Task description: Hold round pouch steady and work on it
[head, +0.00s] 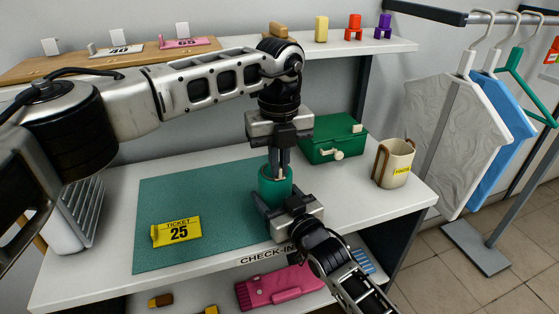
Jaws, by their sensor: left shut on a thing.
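The round pouch (268,190) is a green cylinder standing upright near the right edge of the teal mat (205,190). My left gripper (279,174) points straight down at the pouch's top and is shut on a part of it. The exact part gripped is hidden between the fingers. My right gripper (279,202) reaches in from the lower right, low at the pouch's front. Its dark fingers lie at the pouch's sides, but whether they press on it cannot be told.
A yellow ticket (177,232) marked 25 lies on the mat. A green box (334,139) with a drawer knob and a beige mug-like container (394,163) stand on the white counter (345,205) behind and right. The mat's left part is mostly clear.

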